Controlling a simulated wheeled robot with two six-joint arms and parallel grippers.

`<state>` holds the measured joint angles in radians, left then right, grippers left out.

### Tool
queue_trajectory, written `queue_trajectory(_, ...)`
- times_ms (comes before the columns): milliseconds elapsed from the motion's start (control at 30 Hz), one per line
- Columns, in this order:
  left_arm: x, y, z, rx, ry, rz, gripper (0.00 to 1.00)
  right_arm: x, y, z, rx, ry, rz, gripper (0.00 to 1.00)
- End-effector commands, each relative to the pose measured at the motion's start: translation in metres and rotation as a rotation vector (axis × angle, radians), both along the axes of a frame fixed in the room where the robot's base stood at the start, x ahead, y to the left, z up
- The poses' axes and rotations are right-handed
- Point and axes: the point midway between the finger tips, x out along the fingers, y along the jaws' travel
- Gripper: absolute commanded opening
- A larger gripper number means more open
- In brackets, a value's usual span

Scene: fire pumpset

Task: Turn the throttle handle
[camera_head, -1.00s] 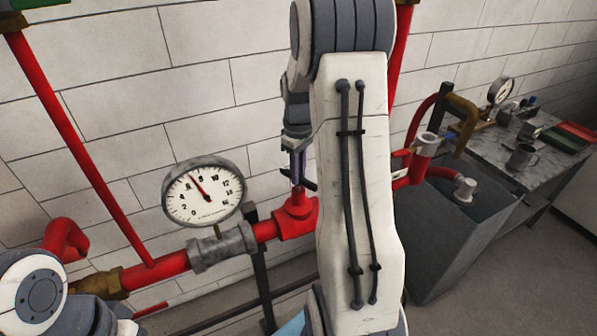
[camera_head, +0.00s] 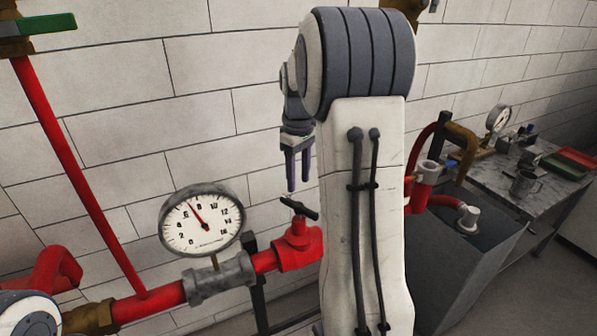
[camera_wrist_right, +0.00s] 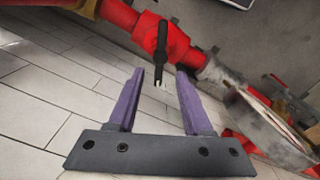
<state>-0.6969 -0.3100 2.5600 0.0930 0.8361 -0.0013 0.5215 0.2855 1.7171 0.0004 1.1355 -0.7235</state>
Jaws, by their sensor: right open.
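The throttle handle (camera_head: 299,207) is a black bar on top of a red valve body (camera_head: 297,246) in the red pipe. It lies slightly slanted in the head view. My right gripper (camera_head: 298,190) hangs just above the handle, fingers pointing down, apart from it. In the right wrist view the purple fingers (camera_wrist_right: 160,80) are spread, with the black handle (camera_wrist_right: 161,40) beyond their tips, roughly between them, and nothing held. My left gripper is not in view; only part of my left arm shows at the lower left.
A round pressure gauge (camera_head: 202,224) stands on the pipe left of the valve. A vertical red pipe (camera_head: 80,170) rises at the left. A grey tank (camera_head: 450,255) and a workbench (camera_head: 485,177) with a mug (camera_head: 523,183) are at the right. White wall blocks stand behind.

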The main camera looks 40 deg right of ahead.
Motion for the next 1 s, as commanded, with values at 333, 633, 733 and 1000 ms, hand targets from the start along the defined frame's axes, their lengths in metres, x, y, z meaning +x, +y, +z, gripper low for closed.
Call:
queue_trajectory(333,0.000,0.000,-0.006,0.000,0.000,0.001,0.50,0.000,0.000,0.032,0.001,0.000,0.000,0.50)
queue_trajectory(633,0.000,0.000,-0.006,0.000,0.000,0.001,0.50,0.000,0.000,0.032,0.001,0.001,0.000,0.50)
queue_trajectory(733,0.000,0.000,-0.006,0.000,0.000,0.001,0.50,0.000,0.000,0.032,0.001,0.001,0.000,0.50)
queue_trajectory(1000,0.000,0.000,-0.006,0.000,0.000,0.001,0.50,0.000,0.000,0.032,0.001,0.001,0.000,0.50)
